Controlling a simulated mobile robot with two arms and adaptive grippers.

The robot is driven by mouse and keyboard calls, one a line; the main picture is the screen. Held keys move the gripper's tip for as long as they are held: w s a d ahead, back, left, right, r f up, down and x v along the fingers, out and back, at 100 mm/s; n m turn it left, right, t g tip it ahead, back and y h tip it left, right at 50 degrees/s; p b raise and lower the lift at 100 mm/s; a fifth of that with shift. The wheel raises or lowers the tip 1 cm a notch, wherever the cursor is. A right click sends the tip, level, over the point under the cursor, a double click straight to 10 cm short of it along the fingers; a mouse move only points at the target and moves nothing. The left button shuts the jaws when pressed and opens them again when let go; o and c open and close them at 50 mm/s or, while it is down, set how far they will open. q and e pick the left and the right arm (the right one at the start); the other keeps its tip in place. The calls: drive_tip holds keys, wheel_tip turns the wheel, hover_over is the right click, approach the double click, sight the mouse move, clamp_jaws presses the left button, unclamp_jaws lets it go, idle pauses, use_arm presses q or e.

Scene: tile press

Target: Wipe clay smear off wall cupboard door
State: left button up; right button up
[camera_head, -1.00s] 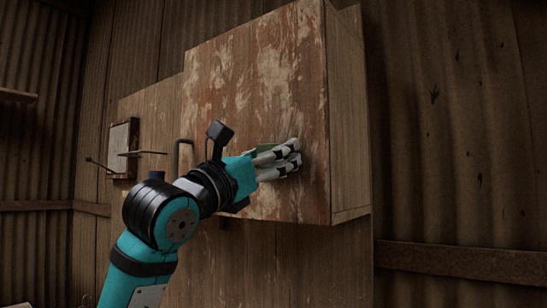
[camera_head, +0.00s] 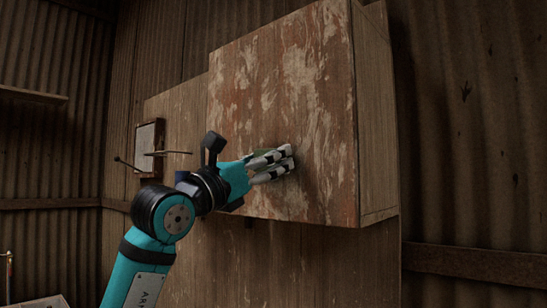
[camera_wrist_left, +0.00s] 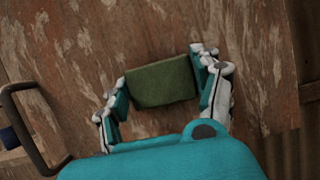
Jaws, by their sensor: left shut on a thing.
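The wall cupboard door (camera_head: 290,90) is worn reddish-brown wood with pale patches. I cannot tell clay smear from worn paint among them. My left gripper (camera_head: 276,162) is at the lower middle of the door, its black-and-white fingers pointing right. It is shut on a green block-shaped pad (camera_wrist_left: 162,83), seen between both fingers in the left wrist view. The pad is at the door face, and the door surface behind it is hidden. Whether the pad presses on the wood is unclear. A dark door handle (camera_wrist_left: 8,100) shows at the left in the wrist view. My right gripper is not in view.
The cupboard's plain side (camera_head: 377,120) is at the right. A small framed board (camera_head: 149,145) with thin rods is on the wall panel at the left. A shelf (camera_head: 30,95) is at the far left. The corrugated wall (camera_head: 470,130) at the right is clear.

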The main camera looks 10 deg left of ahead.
use_arm(q)
drive_tip(key=shift+w+a, duration=0.4)
drive_tip(key=shift+a, duration=0.15)
drive_tip(key=shift+w+a+p, duration=0.25)
drive_tip(key=shift+w+a, duration=0.15)
drive_tip(key=shift+a, duration=0.2)
drive_tip(key=shift+w+a+p, duration=0.25)
drive_tip(key=shift+w+a, duration=0.1)
drive_tip(key=shift+a, duration=0.2)
drive_tip(key=shift+s+a+b, duration=0.5)
drive_tip(key=shift+s+a, duration=0.05)
drive_tip(key=shift+s, duration=0.3)
drive_tip(key=shift+s+a+b, duration=0.55)
drive_tip(key=shift+s, duration=0.25)
drive_tip(key=shift+s+a+b, duration=0.5)
drive_tip(key=shift+s+a, duration=0.05)
drive_tip(key=shift+s, duration=0.3)
